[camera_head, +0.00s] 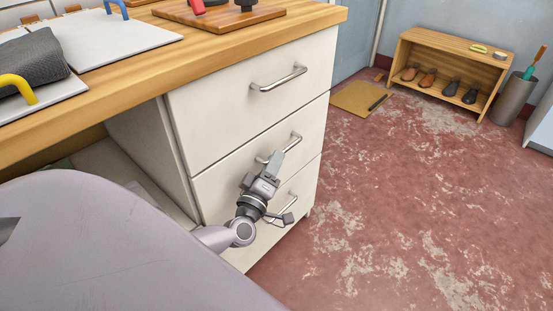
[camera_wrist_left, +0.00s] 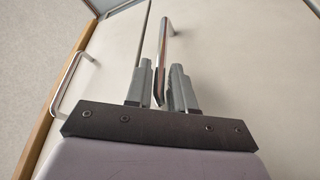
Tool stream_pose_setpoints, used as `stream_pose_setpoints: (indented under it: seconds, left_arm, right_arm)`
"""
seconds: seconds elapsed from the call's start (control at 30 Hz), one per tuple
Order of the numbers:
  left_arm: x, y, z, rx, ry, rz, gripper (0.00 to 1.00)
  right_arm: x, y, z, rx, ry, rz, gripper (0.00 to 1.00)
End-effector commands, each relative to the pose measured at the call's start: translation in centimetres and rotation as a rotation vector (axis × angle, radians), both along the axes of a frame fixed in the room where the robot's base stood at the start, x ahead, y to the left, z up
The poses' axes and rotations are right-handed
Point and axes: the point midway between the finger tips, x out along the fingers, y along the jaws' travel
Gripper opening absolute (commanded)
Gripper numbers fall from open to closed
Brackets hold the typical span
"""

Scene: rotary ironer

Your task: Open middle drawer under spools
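The white drawer unit has three stacked drawers under the wooden worktop. The middle drawer (camera_head: 222,182) looks closed, its front in line with the others. Its metal bar handle (camera_head: 294,138) is partly hidden behind my left gripper (camera_head: 275,159). In the left wrist view, this handle (camera_wrist_left: 165,50) runs between the two grey fingers of my left gripper (camera_wrist_left: 160,88), which sit close on either side of it. The fingers look shut on the handle. My right gripper is not in view.
The top drawer handle (camera_head: 278,78) is above, and the bottom drawer handle (camera_head: 291,202) is below, partly hidden by my arm. The worktop (camera_head: 215,58) overhangs the drawers. The red floor (camera_head: 400,210) right of the unit is clear. A shoe bench (camera_head: 455,48) stands far off.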

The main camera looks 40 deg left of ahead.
Motion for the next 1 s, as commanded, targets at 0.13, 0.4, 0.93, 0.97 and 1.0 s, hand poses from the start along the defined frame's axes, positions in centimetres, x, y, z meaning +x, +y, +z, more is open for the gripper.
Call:
stream_pose_setpoints:
  seconds: [0.13,0.4,0.93,0.97,1.0]
  left_arm:
    - [1.4,0.3,0.2,0.0,-0.001,-0.001,0.23]
    - [1.9,0.5,0.4,0.0,0.002,-0.001,0.23]
    - [1.9,0.3,0.4,0.0,0.001,0.0,0.0]
    - [1.9,0.2,0.4,0.0,0.001,0.0,0.0]
    - [1.8,0.1,0.4,0.0,0.001,0.0,0.0]
  right_arm:
    - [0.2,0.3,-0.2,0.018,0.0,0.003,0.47]
    - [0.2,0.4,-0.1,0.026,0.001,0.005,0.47]
    - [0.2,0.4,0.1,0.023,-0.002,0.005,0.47]
    - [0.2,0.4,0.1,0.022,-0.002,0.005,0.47]
    - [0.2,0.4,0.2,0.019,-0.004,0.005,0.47]
